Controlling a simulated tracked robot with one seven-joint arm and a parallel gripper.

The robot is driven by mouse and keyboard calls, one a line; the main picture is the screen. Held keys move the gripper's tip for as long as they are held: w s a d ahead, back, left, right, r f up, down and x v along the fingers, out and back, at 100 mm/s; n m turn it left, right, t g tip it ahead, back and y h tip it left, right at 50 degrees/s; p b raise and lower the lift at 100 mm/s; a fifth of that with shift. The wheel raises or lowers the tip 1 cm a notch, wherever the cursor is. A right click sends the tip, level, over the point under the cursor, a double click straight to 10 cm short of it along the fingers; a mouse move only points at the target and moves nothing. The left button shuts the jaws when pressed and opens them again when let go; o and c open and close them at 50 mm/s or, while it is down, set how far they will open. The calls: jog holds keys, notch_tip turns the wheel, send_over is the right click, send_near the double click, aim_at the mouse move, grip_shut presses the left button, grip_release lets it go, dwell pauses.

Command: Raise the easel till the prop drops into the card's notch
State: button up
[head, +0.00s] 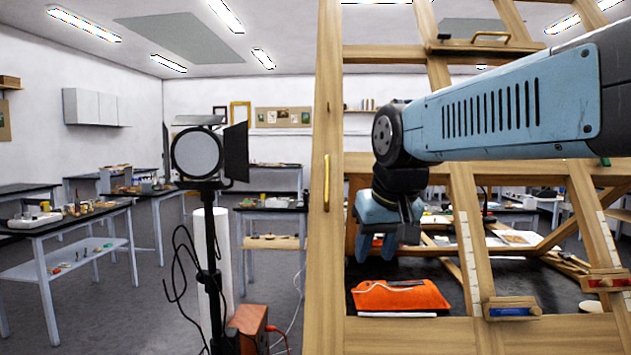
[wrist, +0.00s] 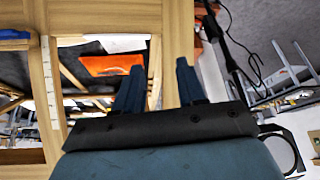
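A large wooden easel frame (head: 329,250) stands close in front of me, with a brass handle (head: 326,183) on its left post and another brass handle (head: 490,36) high up. The frame also fills the left and middle of the wrist view (wrist: 180,30). Sloping bars inside carry pale marked strips (head: 468,262). I cannot tell which part is the prop or the notched card. My gripper (head: 378,246) hangs downward just right of the left post, in front of the opening. In the wrist view its fingers (wrist: 158,88) are apart, with nothing visibly held.
An orange cloth or pouch (head: 402,296) lies on a dark surface beyond the frame. Wooden blocks with a blue bar (head: 513,310) and a red bar (head: 606,282) sit on the sloping bars. A lamp on a stand (head: 198,155) with cables is left. Benches stand farther left.

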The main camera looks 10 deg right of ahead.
jog(key=w+r, duration=1.1)
jog(key=w, duration=0.1)
jog(key=m, duration=0.2)
send_near(327, 176)
jog(key=shift+g, duration=0.4)
jog(key=x, duration=1.1)
jog(key=shift+w+r, duration=0.1)
jog(key=shift+w, duration=0.2)
grip_shut()
